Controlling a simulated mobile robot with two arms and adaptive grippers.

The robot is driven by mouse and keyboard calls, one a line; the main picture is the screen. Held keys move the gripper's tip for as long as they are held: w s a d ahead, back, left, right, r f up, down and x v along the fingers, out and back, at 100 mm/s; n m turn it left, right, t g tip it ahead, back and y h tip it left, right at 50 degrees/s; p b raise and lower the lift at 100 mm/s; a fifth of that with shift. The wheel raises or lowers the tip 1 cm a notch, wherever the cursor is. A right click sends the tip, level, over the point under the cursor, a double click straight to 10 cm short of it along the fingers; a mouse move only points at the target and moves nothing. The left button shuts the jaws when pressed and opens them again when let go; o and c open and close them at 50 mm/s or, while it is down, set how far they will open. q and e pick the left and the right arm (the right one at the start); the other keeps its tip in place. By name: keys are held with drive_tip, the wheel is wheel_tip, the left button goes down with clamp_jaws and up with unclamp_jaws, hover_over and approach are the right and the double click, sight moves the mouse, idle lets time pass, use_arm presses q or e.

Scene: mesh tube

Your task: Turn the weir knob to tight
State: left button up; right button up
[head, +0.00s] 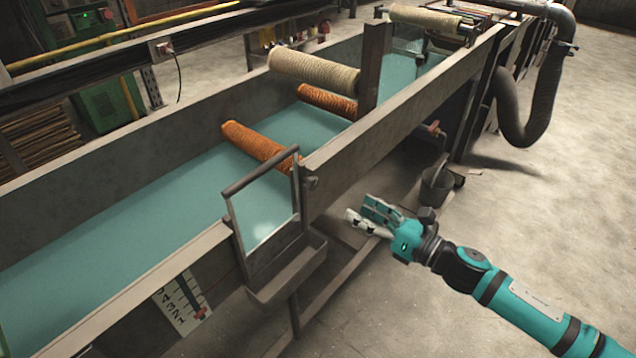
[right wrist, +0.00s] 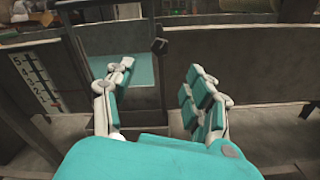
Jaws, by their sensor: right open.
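The weir is a clear gate (head: 264,210) in a dark frame at the side of the long tank. A small dark knob (head: 311,183) sits at the right edge of its frame. In the right wrist view the knob (right wrist: 159,45) shows beyond my fingertips, roughly between them and a little above. My right gripper (head: 360,208) is open and empty, to the right of and below the knob in the head view, apart from it. It also shows open in the right wrist view (right wrist: 158,72). My left gripper is not in view.
The tank wall (head: 400,100) runs along the near side. A trough (head: 288,274) juts out below the weir. A number scale (head: 184,300) is on the tank's side. Floor at the right is mostly clear.

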sight(315, 185)
drive_tip(key=x, duration=1.1)
drive_tip(key=shift+w+a+f, duration=0.1)
drive_tip(key=shift+w+a, duration=0.4)
drive_tip(key=shift+w, duration=0.05)
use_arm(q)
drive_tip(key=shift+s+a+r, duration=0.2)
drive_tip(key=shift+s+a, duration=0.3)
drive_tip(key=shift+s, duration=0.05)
use_arm(e)
drive_tip(key=shift+c, duration=0.8)
clamp_jaws()
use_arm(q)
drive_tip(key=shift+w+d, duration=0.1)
